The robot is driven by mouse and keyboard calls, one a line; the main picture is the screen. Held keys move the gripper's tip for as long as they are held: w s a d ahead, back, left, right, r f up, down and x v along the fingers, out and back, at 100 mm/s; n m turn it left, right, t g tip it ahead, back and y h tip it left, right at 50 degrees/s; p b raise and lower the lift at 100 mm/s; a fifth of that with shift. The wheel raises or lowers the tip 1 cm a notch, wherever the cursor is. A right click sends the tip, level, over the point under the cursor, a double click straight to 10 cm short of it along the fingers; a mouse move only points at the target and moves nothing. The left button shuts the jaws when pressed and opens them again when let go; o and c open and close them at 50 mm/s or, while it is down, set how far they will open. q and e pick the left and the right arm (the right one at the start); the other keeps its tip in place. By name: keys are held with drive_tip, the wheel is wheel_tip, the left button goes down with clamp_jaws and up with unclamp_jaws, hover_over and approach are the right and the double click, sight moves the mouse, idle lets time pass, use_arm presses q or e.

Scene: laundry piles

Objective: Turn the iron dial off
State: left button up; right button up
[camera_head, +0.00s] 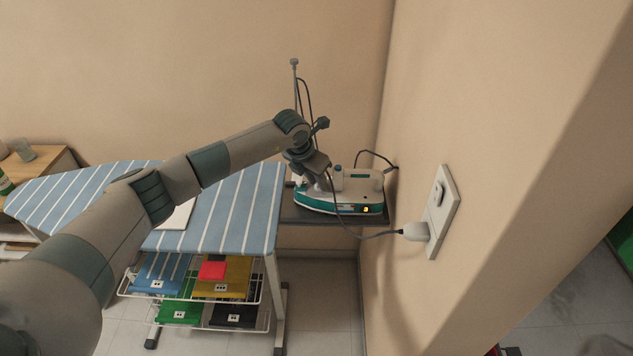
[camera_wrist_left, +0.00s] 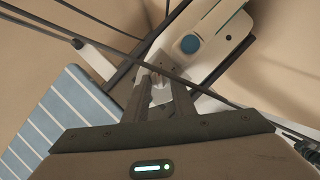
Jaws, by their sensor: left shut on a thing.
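The iron (camera_head: 347,203), white and grey with a teal base, sits on a dark rest at the right end of the ironing board. A small yellow light (camera_head: 366,209) glows on its end. My left gripper (camera_head: 312,176) is over the iron's left part. In the left wrist view, the gripper's fingers (camera_wrist_left: 160,92) are shut on a small pale grey piece (camera_wrist_left: 158,87), apparently the iron dial; the fingers hide much of it. The iron's grey body with a blue round button (camera_wrist_left: 190,44) shows just beyond the fingers. My right gripper is not in view.
The striped ironing board (camera_head: 236,213) lies left of the iron. A cord crosses near my gripper and runs to a white plug (camera_head: 415,232) in the wall socket (camera_head: 443,212). Folded cloths lie on wire shelves (camera_head: 262,322) below. The wall is close on the right.

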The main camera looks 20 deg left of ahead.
use_arm(q)
drive_tip(key=n+b, duration=0.1)
drive_tip(key=n+y+b, duration=0.1)
drive_tip(key=n+b, duration=0.2)
drive_tip(key=n, duration=0.1)
drive_tip(key=shift+d+f+t+y, duration=0.2)
drive_tip(key=shift+d+t+y, duration=0.1)
drive_tip(key=shift+y, duration=0.1)
drive_tip(key=shift+d+r+n+y+b, duration=0.15)
drive_tip(key=shift+n+y+b, duration=0.35)
drive_tip(key=shift+n+b, duration=0.85)
drive_tip(key=shift+r, duration=0.1)
drive_tip(key=o, duration=1.1)
drive_tip(key=shift+c, duration=0.2)
drive_tip(key=shift+r, duration=0.1)
